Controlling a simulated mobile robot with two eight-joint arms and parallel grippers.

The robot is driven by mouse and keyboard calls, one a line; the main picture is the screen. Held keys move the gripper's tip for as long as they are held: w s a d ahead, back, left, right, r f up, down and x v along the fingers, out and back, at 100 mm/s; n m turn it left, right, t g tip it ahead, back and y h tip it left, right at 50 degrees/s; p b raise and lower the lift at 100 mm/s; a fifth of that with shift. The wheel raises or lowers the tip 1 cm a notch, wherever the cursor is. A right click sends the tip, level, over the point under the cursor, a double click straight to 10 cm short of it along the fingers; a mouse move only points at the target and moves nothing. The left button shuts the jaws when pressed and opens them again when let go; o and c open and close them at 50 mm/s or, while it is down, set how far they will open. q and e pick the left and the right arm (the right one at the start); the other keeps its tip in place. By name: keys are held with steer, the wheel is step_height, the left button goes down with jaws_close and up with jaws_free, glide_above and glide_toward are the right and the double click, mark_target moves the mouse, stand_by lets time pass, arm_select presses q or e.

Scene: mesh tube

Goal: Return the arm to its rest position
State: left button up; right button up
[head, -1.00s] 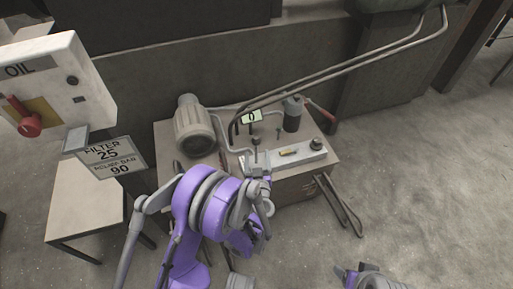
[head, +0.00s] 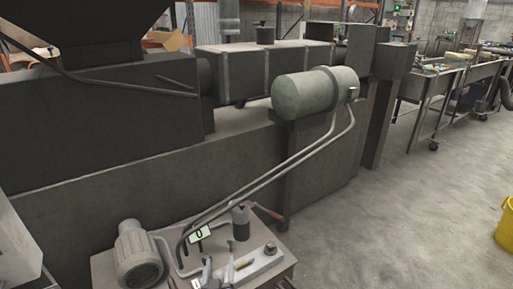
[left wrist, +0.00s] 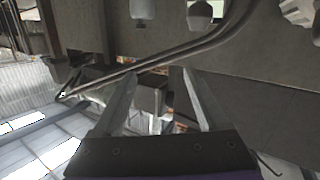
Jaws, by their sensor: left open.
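Most of my left arm is below the head view. My right gripper is not in the head view.
On the cart stand a pump motor (head: 138,255), a dark canister (head: 240,222), a green-white numbered display (head: 199,234) and a pale block (head: 255,262). Two pipes rise to a green tank (head: 315,93) on the large machine. Open floor (head: 410,225) lies right.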

arm_select(q)
steer(key=s+d+r+m+g+h, duration=0.3)
steer(key=s+r+m+g+h, duration=0.15)
steer(key=s, duration=0.35)
steer(key=s+a+f+n+g+y, duration=0.1)
steer(key=s+a+g, duration=0.2)
steer(key=s, duration=0.5)
steer(key=s+a+f+n+g+y+p, duration=0.1)
steer(key=s+a+g, duration=0.15)
steer(key=s, duration=0.55)
steer(key=s+a+f+g+y, duration=0.1)
steer(key=s+a+f+g, duration=0.15)
steer(key=s, duration=0.65)
step_height(320, 180, up, 26)
steer(key=w+t+p, duration=0.1)
steer(key=w+p, duration=0.1)
steer(key=p, duration=1.9)
steer(key=shift+w+a+f, duration=0.15)
steer(key=shift+a+f, duration=0.1)
steer(key=shift+a, duration=0.1)
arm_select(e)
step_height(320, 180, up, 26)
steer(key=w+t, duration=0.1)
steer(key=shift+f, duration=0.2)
